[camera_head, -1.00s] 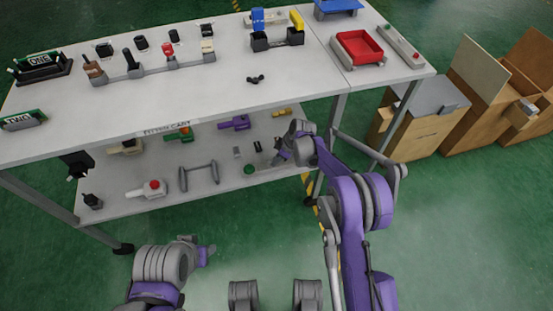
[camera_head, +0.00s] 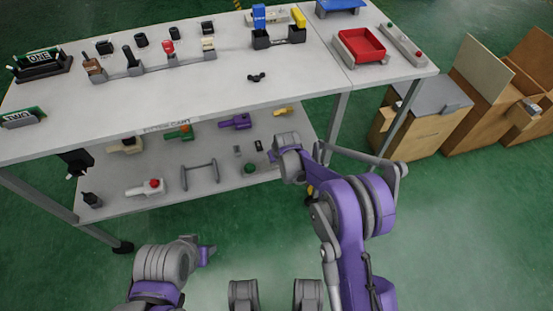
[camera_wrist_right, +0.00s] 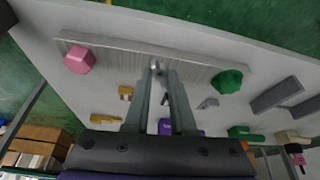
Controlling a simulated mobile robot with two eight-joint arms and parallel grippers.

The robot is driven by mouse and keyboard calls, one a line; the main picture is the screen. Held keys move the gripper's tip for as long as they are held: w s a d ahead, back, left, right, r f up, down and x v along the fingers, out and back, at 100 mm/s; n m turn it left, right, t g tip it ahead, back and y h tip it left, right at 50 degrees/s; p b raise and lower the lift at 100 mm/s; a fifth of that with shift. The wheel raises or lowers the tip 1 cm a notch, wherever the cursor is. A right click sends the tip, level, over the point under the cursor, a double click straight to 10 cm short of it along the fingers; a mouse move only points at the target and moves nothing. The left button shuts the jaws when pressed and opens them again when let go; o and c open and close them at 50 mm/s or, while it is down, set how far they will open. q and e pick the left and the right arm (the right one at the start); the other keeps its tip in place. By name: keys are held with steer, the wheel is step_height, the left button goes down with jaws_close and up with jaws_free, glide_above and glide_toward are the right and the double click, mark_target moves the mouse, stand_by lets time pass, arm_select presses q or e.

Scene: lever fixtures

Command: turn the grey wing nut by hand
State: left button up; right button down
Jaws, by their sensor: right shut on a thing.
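In the right wrist view, a pale grooved rail (camera_wrist_right: 120,53) carries a pink hexagonal knob (camera_wrist_right: 79,61) at the left and a green knob (camera_wrist_right: 228,81) at the right. My right gripper (camera_wrist_right: 157,70) reaches to the rail between these knobs. Its fingers are closed together on a small grey piece, which I take as the wing nut; the fingertips hide most of it, so its angle cannot be told. In the head view my right wrist hides the gripper and the nut; the green knob (camera_head: 250,168) shows beside it. My left gripper (camera_head: 205,254) is low, away from the cart, its jaws unclear.
The lower shelf (camera_head: 222,200) also holds a grey bar handle (camera_head: 199,174), a purple fitting (camera_head: 236,121) and a white fitting with a red knob (camera_head: 146,187). The white upper shelf (camera_head: 200,98) overhangs it. Cardboard boxes (camera_head: 423,118) stand at the right.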

steer(key=m, duration=0.1)
steer(key=m+h, duration=0.1)
steer(key=m, duration=0.2)
steer(key=shift+a+m+h, duration=0.25)
steer(key=shift+m+h, duration=0.05)
steer(key=shift+a+m+h+p, duration=0.15)
steer(key=shift+m+h, duration=0.35)
steer(key=shift+m, duration=0.8)
steer(key=shift+m+h+p, duration=0.15)
steer(key=shift+m+h, duration=0.35)
steer(key=shift+m, duration=0.8)
steer(key=c, duration=0.8)
jaws_free()
steer(key=shift+o, duration=0.2)
steer(key=p+v, duration=0.2)
steer(key=v, duration=0.8)
steer(key=shift+r+p, duration=0.3)
steer(key=shift+r, duration=0.1)
